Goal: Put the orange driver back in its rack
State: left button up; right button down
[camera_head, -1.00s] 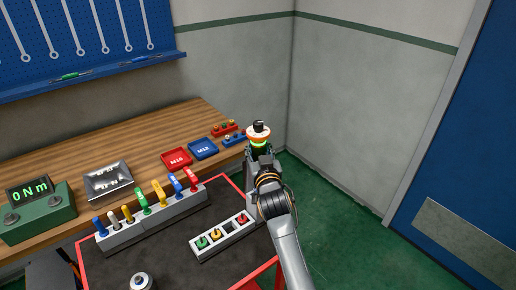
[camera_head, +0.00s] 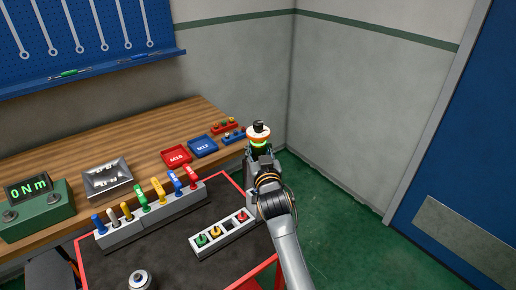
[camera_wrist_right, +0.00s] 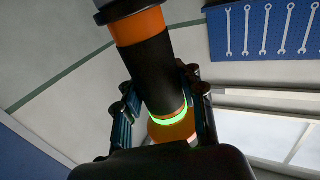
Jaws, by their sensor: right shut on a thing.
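The orange driver (camera_head: 259,133) is held upright in my right gripper (camera_head: 260,150), at the right end of the workbench near the wall. In the right wrist view the driver (camera_wrist_right: 158,75) has a black body with orange bands and a lit green ring. The fingers of the right gripper (camera_wrist_right: 160,105) close on it from both sides. My left gripper is not in view.
A small pale tray (camera_head: 222,239) with coloured pieces and one dark empty slot lies on the dark mat (camera_head: 170,255). Red (camera_head: 176,155) and blue (camera_head: 203,146) trays lie on the wooden bench. A green 0 Nm box (camera_head: 38,218) stands at left. Green floor is open at right.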

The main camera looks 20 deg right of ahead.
jog(key=shift+a+f+b, duration=0.2)
jog(key=shift+f+b, duration=2.15)
jog(key=shift+f, duration=0.55)
dwell(2.0)
jog(key=shift+f, duration=0.15)
dwell(0.5)
